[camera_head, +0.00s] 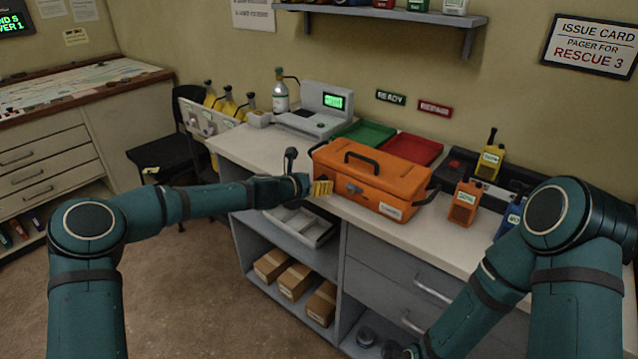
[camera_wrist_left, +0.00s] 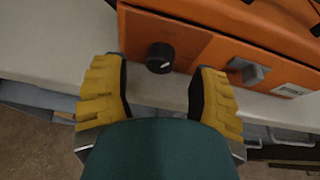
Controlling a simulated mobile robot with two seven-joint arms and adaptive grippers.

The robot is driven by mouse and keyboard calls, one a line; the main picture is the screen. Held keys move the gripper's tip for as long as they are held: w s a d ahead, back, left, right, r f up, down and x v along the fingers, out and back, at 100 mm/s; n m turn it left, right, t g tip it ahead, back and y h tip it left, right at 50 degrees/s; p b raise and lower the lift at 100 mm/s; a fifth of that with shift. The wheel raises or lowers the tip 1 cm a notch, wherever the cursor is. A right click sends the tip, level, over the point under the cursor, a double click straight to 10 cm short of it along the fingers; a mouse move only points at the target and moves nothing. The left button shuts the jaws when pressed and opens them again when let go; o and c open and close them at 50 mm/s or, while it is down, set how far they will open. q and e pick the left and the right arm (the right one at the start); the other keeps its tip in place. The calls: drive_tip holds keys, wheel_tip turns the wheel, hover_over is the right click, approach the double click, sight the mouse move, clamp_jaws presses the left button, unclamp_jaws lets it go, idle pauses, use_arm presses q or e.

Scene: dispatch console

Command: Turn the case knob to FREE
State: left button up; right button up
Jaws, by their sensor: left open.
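The orange case (camera_head: 372,172) sits on the counter with its handle on top and a grey latch on its front. In the left wrist view, its black round knob (camera_wrist_left: 160,57) shows on the case's front (camera_wrist_left: 185,35), with a small white pointer mark. No FREE lettering is legible. My left gripper (camera_head: 322,187) is at the case's front left end; its yellow fingers are open on either side of the knob, not visibly touching it. The gripper hides the knob in the head view. My right gripper is out of view below the bottom edge.
A grey latch (camera_wrist_left: 250,70) lies right of the knob. Green (camera_head: 364,133) and red (camera_head: 412,148) trays are behind the case. An orange radio (camera_head: 464,203) stands to its right.

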use_arm(q)
drive_tip(key=shift+x, duration=1)
clamp_jaws()
